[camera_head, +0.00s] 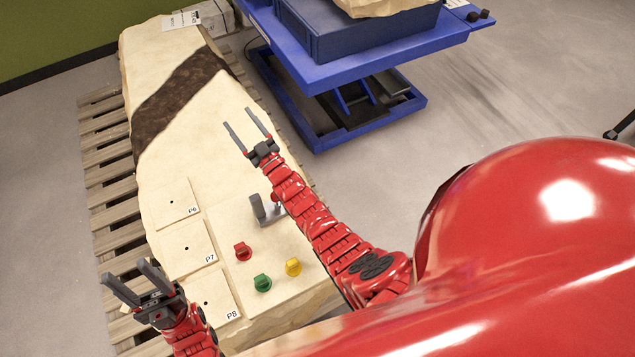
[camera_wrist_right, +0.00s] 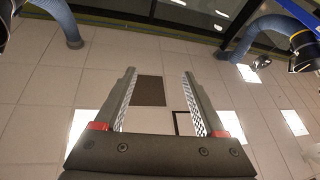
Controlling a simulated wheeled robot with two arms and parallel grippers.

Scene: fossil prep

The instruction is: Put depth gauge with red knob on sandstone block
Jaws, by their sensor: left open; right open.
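The depth gauge with red knob (camera_head: 242,250) stands on the near part of the pale sandstone block (camera_head: 215,120), beside plate P7 (camera_head: 188,248). Only its knob and a short part below it show. My left gripper (camera_head: 128,277) is open and empty at the block's near left edge, left of plate P8 (camera_head: 214,300) and apart from the gauge. My right gripper (camera_head: 240,117) is open and empty over the block's right edge, beyond the gauge. In the right wrist view its fingers (camera_wrist_right: 158,95) have nothing between them, with the ceiling behind.
A green knob (camera_head: 262,283) and a yellow knob (camera_head: 293,267) stand close to the red one. A grey metal piece (camera_head: 265,209) is partly behind my right arm. Plate P6 (camera_head: 171,203) lies farther back. A blue lift table (camera_head: 335,72) stands right of the block.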

